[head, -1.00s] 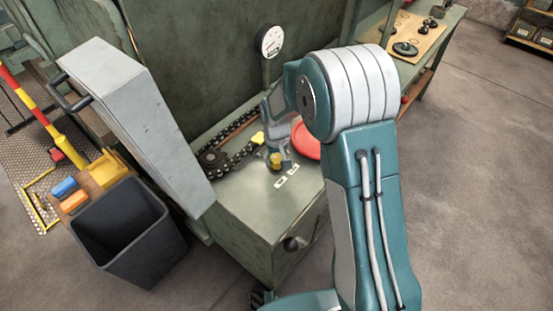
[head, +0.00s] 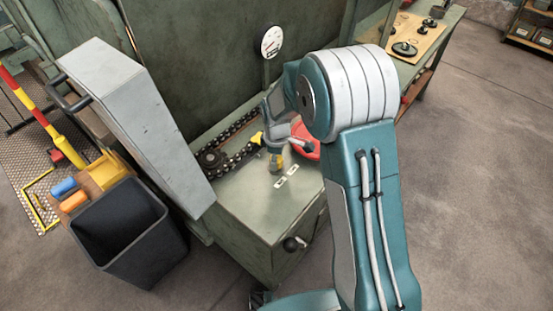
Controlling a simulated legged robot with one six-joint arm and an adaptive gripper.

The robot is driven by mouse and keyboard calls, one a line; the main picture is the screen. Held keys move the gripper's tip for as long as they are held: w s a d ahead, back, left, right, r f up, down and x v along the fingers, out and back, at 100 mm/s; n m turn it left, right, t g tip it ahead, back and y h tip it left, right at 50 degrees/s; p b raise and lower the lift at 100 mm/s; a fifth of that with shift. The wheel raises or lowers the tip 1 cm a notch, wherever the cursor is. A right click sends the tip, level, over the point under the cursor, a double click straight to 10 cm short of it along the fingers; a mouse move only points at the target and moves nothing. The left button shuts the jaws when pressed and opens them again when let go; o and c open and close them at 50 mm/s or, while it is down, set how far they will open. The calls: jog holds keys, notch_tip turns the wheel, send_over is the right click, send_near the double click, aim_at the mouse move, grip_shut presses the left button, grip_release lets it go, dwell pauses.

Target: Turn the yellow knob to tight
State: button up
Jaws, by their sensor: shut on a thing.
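The yellow knob (head: 275,168) stands on the top of the green machine housing (head: 245,190), just behind two small white label plates (head: 286,176). Its upper part is partly covered by my gripper (head: 276,150), which reaches down over it from above and is shut on it. My gripper's grey body is turned, with one part sticking out to the right. The markings on the labels are too small to read, so I cannot tell the knob's setting.
A dark chain with a sprocket (head: 210,158) and a small yellow piece (head: 256,139) lie left of my gripper. A dial gauge (head: 271,42) stands behind. A grey cover (head: 135,115) and black bin (head: 125,230) are left.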

jog(key=n, duration=0.6)
jog(key=shift+w+n, duration=0.2)
jog(key=shift+n, duration=0.1)
dwell(0.4)
jog(key=o, duration=1.1)
jog(key=shift+a, duration=0.1)
jog(key=shift+o, duration=0.2)
notch_tip(320, 180, up, 12)
